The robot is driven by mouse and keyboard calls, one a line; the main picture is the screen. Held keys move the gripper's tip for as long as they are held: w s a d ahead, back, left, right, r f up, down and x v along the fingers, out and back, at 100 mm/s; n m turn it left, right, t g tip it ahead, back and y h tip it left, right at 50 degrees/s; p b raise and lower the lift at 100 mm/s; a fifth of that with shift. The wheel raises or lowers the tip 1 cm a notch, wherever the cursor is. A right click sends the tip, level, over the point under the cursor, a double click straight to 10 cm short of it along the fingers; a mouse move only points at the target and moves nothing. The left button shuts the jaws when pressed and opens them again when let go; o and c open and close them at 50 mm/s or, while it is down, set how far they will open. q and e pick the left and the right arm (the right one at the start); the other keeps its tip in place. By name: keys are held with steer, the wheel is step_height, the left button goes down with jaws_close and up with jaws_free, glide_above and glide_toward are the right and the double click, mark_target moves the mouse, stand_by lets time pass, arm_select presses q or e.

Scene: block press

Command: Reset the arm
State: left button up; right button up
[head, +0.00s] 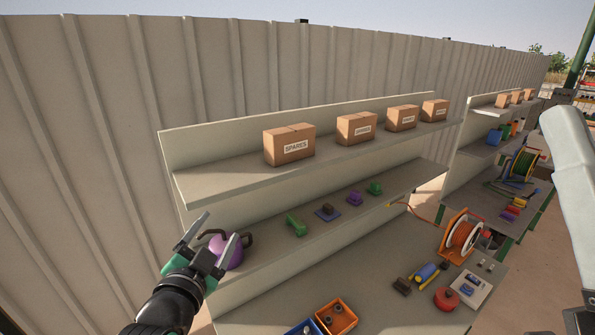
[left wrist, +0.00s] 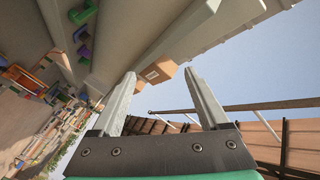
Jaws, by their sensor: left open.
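My left gripper (head: 214,237) is at the lower left of the head view. Its two fingers are apart with nothing held between them. In the head view it is in front of a purple rounded object with a dark handle (head: 228,256) on the middle shelf and partly covers it. In the left wrist view the open fingers (left wrist: 164,85) point up toward the shelf and sky, with a cardboard box seen beyond them. A pale grey link of my right arm (head: 568,150) shows at the right edge, but its gripper is not in view.
Several cardboard boxes (head: 289,145) stand on the top shelf. Small green, blue and purple blocks (head: 297,225) sit on the middle shelf (head: 270,257). The lower bench (head: 375,265) holds an orange cable reel (head: 462,235) and an orange bin (head: 336,316). A corrugated wall (head: 100,120) stands behind.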

arm_select(q)
steer(key=s+a+r+n+t, duration=0.15)
steer(key=s+r+t, duration=0.4)
steer(key=r, duration=0.95)
steer(key=s+r+n+t, duration=0.2)
steer(key=s+r, duration=0.4)
steer(key=s, duration=0.3)
steer(key=s+r+n+t, duration=0.2)
steer(key=s+r+n, duration=0.3)
steer(key=s, duration=0.4)
steer(key=shift+s+a+r+t+h, duration=0.25)
steer(key=shift+s+r+t+h, duration=0.15)
steer(key=shift+r, duration=0.1)
